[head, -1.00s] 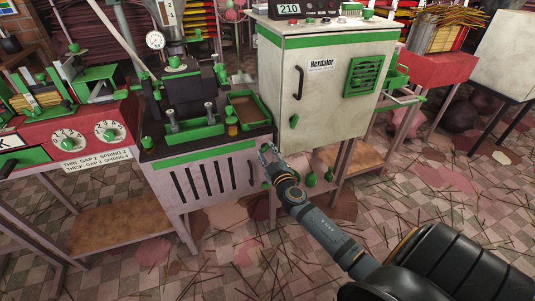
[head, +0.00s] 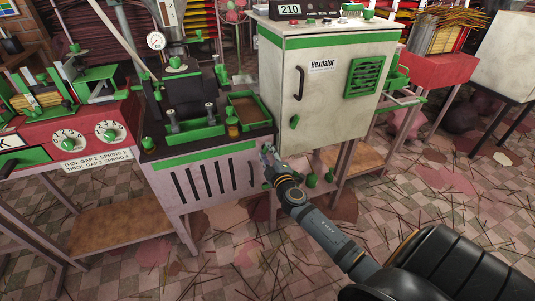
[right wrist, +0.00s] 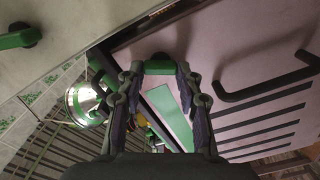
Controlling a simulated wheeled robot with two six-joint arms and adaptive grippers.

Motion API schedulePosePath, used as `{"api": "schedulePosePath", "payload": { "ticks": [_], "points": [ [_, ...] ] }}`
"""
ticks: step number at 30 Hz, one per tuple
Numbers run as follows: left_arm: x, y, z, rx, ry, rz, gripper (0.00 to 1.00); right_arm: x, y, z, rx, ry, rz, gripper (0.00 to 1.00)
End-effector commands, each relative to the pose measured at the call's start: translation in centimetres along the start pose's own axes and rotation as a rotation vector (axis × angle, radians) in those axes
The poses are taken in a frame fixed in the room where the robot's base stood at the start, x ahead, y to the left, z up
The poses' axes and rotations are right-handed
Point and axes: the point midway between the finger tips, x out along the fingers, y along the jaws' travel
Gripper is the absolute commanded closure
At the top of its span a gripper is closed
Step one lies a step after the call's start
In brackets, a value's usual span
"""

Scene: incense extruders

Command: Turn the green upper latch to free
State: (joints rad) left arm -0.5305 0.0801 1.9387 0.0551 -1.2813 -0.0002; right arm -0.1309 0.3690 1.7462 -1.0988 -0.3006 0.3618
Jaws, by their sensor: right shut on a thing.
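My right gripper (head: 267,155) is at the right edge of the pale pink slotted panel under the left machine. In the right wrist view its two fingers (right wrist: 158,72) stand on either side of a green latch (right wrist: 159,67) on the pink panel, and the gripper is shut on it. In the head view the gripper hides this latch, so its turn angle cannot be told there. My left gripper is not in view.
A white cabinet (head: 330,80) stands just right of my gripper, with its own green latch (head: 294,121) on the door. A black bar handle (right wrist: 265,85) is on the pink panel.

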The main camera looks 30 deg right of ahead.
Motion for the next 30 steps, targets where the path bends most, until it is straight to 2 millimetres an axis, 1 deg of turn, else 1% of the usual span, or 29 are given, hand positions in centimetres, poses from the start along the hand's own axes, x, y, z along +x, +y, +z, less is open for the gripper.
{"api": "schedulePosePath", "payload": {
  "ticks": [6,7,12,20,23,26,30],
  "points": [
    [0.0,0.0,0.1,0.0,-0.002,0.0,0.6,0.0,0.0,0.0,0.001,0.001,-0.001,0.96],
    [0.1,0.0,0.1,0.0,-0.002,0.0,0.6,0.0,0.0,0.0,0.002,0.001,-0.001,0.63],
    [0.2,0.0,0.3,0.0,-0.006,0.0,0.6,0.0,0.0,0.0,0.002,0.001,0.0,0.42],
    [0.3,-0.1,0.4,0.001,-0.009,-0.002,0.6,0.0,0.0,0.0,0.002,0.0,0.0,0.42],
    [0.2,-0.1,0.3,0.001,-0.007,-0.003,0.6,-0.7,-0.1,0.1,0.0,0.0,-0.002,0.42],
    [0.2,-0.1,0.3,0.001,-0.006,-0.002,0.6,-2.5,-0.1,0.1,-0.001,0.0,-0.004,0.42],
    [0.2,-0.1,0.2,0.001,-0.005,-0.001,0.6,-6.0,-0.2,0.1,-0.001,0.001,-0.005,0.42]
  ]
}}
